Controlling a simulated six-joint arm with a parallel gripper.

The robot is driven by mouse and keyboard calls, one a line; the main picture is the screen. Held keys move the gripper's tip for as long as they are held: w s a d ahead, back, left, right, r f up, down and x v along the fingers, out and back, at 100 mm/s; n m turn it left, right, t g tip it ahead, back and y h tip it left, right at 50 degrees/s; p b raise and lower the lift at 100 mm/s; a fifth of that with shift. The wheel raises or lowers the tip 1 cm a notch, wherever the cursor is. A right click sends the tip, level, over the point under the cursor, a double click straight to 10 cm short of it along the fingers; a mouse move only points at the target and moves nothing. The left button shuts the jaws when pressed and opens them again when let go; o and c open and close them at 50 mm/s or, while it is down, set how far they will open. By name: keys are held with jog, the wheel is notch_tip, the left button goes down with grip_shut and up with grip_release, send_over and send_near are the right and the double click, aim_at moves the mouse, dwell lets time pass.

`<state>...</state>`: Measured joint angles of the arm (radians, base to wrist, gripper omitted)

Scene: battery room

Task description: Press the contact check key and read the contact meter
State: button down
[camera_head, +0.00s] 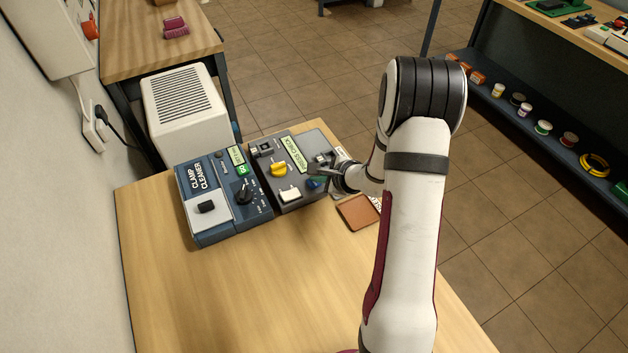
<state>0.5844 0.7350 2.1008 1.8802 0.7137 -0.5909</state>
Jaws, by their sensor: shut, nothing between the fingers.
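A dark grey device (313,202) stands on the wooden table, with a lit green display (296,154) that seems to read "PRESS CHECK". It carries a yellow knob or clamp (279,169), a white key (290,194) and a small blue part (315,183). I cannot tell which of these is the contact check key, and I see no meter value. My gripper (314,171) is shut and empty. It comes in from the right over the device's right side, close to the blue part. I cannot tell whether it touches anything.
A blue "CLAMP CLEANER" box (217,219) stands directly left of the device. A brown square pad (357,212) lies to its right, partly behind my arm. A white vented unit (185,108) stands behind the table. The table's front part (250,300) is clear.

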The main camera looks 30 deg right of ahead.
aim_at(317, 184)
jog(key=shift+f, duration=0.2)
jog(key=shift+r, duration=0.1)
dwell(0.4)
jog(key=shift+r, duration=0.7)
jog(key=shift+r, duration=2.5)
